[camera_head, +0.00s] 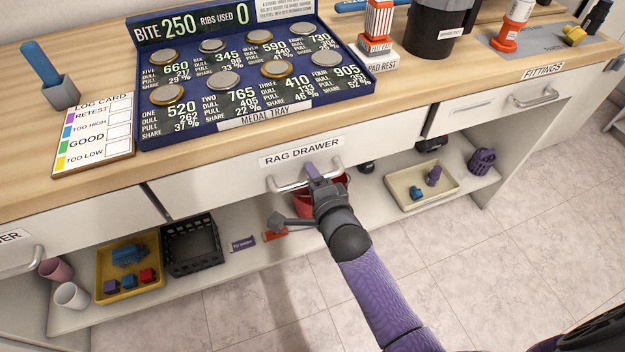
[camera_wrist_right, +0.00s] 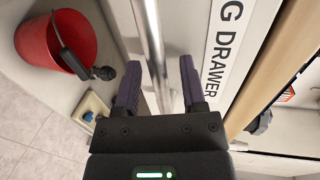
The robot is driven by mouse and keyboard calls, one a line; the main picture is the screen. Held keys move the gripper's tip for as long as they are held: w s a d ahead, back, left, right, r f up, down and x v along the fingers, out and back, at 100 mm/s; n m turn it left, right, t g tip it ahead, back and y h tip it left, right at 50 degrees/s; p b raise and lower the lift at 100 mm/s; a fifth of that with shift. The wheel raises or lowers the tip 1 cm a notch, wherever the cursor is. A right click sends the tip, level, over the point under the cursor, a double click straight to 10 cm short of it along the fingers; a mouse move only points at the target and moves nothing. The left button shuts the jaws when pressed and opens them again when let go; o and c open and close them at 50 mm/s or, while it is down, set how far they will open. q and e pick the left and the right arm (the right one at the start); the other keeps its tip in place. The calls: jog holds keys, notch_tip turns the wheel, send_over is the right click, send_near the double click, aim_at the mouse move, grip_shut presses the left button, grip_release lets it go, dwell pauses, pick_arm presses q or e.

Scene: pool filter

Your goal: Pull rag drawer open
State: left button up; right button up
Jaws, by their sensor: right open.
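The rag drawer (camera_head: 220,178) is a white front under the wooden counter, labelled "RAG DRAWER", and it looks shut. Its metal bar handle (camera_head: 288,187) sits below the label. My right gripper (camera_head: 318,176) is at the middle of this handle, its purple fingers pointing at the drawer front. In the right wrist view, the handle bar (camera_wrist_right: 152,35) runs between the two spread fingers of the gripper (camera_wrist_right: 160,85). Gaps show beside the bar, and I cannot tell whether either finger touches it. My left gripper is out of view.
A lower shelf holds a yellow tray (camera_head: 103,280), a black basket (camera_head: 190,250), a red bucket (camera_wrist_right: 60,38) and a cream tray (camera_head: 450,188). The blue medal tray (camera_head: 225,118) stands on the counter above. Open tiled floor (camera_head: 500,260) lies in front.

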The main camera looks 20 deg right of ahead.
grip_shut()
dwell(1.0)
dwell(0.4)
